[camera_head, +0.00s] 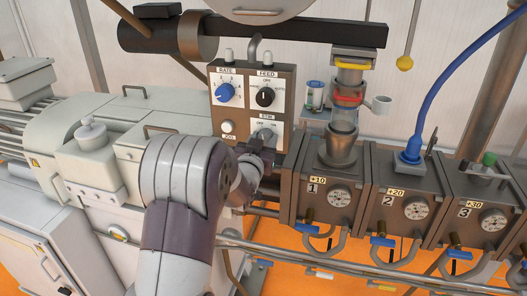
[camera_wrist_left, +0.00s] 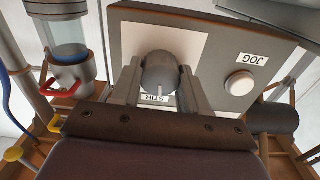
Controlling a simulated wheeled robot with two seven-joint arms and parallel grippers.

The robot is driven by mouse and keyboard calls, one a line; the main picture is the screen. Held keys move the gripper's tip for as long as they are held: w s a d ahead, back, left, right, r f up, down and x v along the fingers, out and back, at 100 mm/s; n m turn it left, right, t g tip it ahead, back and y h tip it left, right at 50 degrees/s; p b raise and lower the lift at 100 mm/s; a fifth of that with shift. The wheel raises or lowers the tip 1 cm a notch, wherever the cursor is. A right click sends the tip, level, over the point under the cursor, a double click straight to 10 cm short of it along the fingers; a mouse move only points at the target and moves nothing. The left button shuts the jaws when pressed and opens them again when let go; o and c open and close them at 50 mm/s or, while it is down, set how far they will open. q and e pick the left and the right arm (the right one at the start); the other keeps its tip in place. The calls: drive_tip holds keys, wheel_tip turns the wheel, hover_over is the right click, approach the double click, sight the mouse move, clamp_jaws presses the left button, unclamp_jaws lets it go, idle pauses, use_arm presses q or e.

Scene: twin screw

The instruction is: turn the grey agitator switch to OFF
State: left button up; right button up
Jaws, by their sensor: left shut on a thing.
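The grey agitator switch (camera_head: 265,134) is a round knob on a white plate labelled STIR, low on the right of the brown control panel (camera_head: 232,124). In the left wrist view, the grey knob (camera_wrist_left: 160,72) sits between the two fingers of my left gripper (camera_wrist_left: 160,85), which is shut on it. A short white mark on the knob points toward the STIR label. In the head view my left gripper (camera_head: 262,150) covers the lower part of the switch, and the small position words are too small to read surely. My right gripper is not in view.
The panel also has a blue RATE knob (camera_head: 224,92), a black FEED knob (camera_head: 265,97) and a white JOG button (camera_head: 228,127). A white machine housing (camera_head: 75,135) is at left.

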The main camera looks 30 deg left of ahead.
use_arm(q)
drive_tip(key=shift+r+n+b, duration=0.1)
drive_tip(key=shift+n+b, duration=1.4)
drive_tip(key=shift+n, duration=0.6)
drive_tip(key=o, duration=0.9)
drive_tip(key=shift+r, duration=0.1)
drive_tip(key=shift+o, duration=0.8)
drive_tip(key=shift+s, duration=0.3)
